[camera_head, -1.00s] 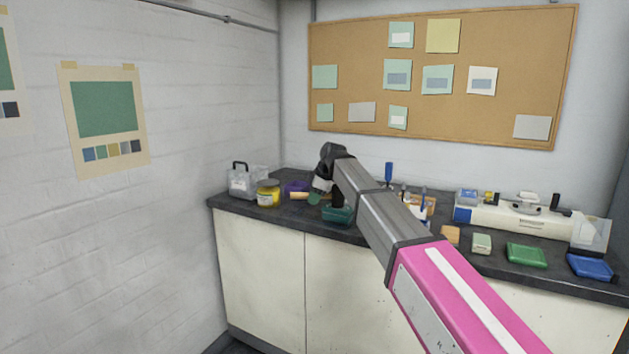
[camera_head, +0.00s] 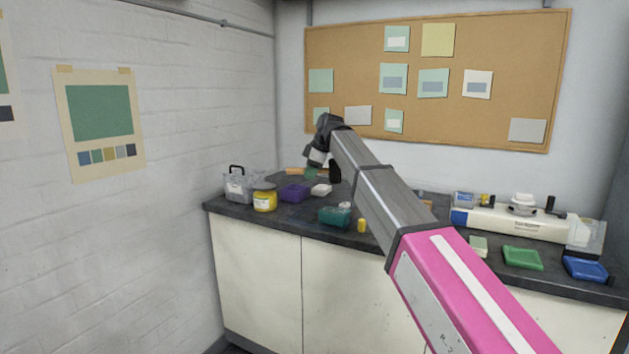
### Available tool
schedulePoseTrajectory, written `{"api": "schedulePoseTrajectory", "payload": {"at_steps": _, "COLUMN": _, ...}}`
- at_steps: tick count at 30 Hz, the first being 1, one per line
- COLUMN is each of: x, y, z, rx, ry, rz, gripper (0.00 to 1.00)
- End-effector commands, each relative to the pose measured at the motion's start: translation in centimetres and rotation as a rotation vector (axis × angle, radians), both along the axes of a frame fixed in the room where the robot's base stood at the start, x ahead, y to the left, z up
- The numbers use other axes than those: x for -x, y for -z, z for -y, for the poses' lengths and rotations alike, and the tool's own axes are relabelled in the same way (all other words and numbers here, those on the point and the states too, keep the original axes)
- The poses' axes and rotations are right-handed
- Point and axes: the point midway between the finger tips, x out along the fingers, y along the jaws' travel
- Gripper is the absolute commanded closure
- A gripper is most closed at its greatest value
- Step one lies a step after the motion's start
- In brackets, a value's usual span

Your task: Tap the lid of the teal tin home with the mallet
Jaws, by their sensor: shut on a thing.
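The teal tin (camera_head: 333,218) stands near the front edge of the dark counter, left of my forearm. Its lid is too small in view to tell how it sits. My gripper (camera_head: 312,172) is behind and above the tin, raised over the back of the counter and apart from the tin. It is shut on the mallet (camera_head: 294,171), whose light wooden part sticks out to the left. The rest of the mallet is partly hidden by the gripper and wrist.
A clear bin (camera_head: 238,186), a yellow jar (camera_head: 264,201) and a purple box (camera_head: 293,193) stand left of the tin. A small yellow piece (camera_head: 362,226) is right of it. A white machine (camera_head: 515,226), green tray (camera_head: 522,258) and blue tray (camera_head: 585,268) are at right.

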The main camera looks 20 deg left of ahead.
Motion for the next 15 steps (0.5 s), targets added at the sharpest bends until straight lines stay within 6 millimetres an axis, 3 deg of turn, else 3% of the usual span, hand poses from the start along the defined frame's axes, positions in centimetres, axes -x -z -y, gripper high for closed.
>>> {"api": "schedulePoseTrajectory", "payload": {"at_steps": 7, "x": 0.0, "y": -0.5, "z": 0.0, "rx": 0.000, "ry": -0.001, "rz": 0.001, "gripper": 1.00}}
{"api": "schedulePoseTrajectory", "payload": {"at_steps": 15, "x": -0.1, "y": -2.7, "z": -0.1, "rx": -0.002, "ry": 0.000, "rz": 0.002, "gripper": 1.00}}
